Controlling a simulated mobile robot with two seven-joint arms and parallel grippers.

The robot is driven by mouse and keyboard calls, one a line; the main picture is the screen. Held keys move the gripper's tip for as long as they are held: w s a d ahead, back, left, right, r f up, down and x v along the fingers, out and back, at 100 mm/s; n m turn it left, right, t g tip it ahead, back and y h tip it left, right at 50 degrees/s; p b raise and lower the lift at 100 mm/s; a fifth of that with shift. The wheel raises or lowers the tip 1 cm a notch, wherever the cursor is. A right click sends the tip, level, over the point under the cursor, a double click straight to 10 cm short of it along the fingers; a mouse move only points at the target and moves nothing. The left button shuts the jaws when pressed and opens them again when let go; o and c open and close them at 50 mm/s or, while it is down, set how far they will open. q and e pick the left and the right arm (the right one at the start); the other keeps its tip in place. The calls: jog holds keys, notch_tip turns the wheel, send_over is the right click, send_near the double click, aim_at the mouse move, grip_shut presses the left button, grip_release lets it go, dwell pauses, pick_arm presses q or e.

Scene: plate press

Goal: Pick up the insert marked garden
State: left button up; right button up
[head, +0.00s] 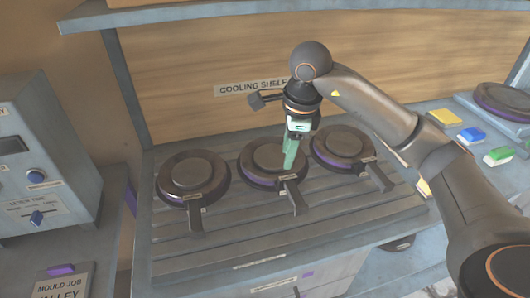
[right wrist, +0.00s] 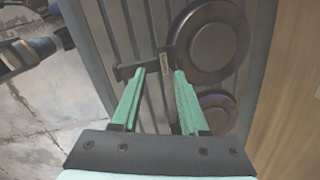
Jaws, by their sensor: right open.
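Three dark round inserts with bar handles lie in a row on the slatted cooling shelf: a left one (head: 193,172), a middle one (head: 262,156) and a right one (head: 341,144). Each has a small pale tag by its handle. The tags are too small to read, so I cannot tell which is marked garden. My right gripper (head: 290,160) points down over the middle insert, its green fingers open and empty. In the right wrist view, an insert (right wrist: 212,45) is just ahead, its tagged handle beyond and between the open fingertips (right wrist: 159,72). My left gripper is not in view.
A sign reading COOLING SHELF (head: 253,88) is on the wooden back panel. A grey control box (head: 40,160) stands at left. Yellow, blue and green blocks (head: 471,134) and another round plate (head: 503,102) lie at right. The slatted shelf front (head: 240,240) is clear.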

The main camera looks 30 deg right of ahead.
aim_at(281, 179)
jog(key=f, duration=0.6)
jog(key=shift+w+f, duration=0.15)
jog(key=shift+w, duration=0.2)
jog(key=shift+w+f+p, duration=0.25)
jog(key=shift+f, duration=0.75)
jog(key=shift+w+f+p, duration=0.2)
jog(key=shift+f+p, duration=0.1)
jog(key=shift+f, duration=0.65)
jog(key=shift+w+f+p, duration=0.25)
jog(key=shift+f, duration=0.75)
jog(key=shift+c, duration=0.4)
grip_shut()
jog(key=shift+w+r, duration=0.1)
